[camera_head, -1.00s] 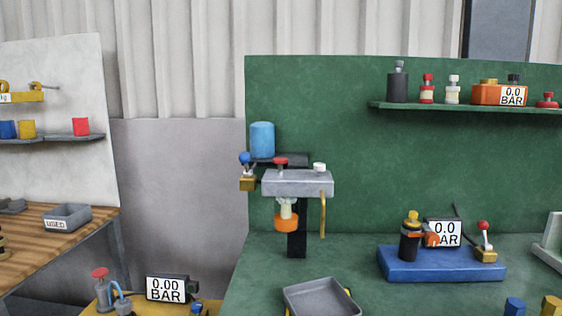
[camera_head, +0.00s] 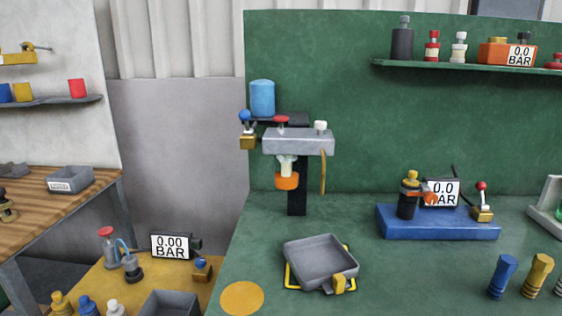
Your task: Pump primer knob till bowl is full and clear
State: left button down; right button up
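The filter unit stands on a black post at the middle of the green bench. It has a grey head (camera_head: 298,142), a red knob (camera_head: 281,120) and a white knob (camera_head: 320,127) on top. A clear whitish bowl (camera_head: 287,167) hangs under the head, with an orange ring (camera_head: 287,181) at its lower end. Which knob is the primer cannot be told. The bowl is too small to judge its fill or clearness. A blue canister (camera_head: 262,98) and a blue-knobbed brass valve (camera_head: 247,136) sit at its left. Neither of my grippers is in view.
A grey tray (camera_head: 320,262) lies below the filter unit, beside a yellow disc (camera_head: 242,298). A blue stand (camera_head: 436,222) with a 0.0 BAR display is at right. A lower yellow table (camera_head: 150,278) holds pumps and a 0.00 BAR display. Bare green bench lies between tray and blue stand.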

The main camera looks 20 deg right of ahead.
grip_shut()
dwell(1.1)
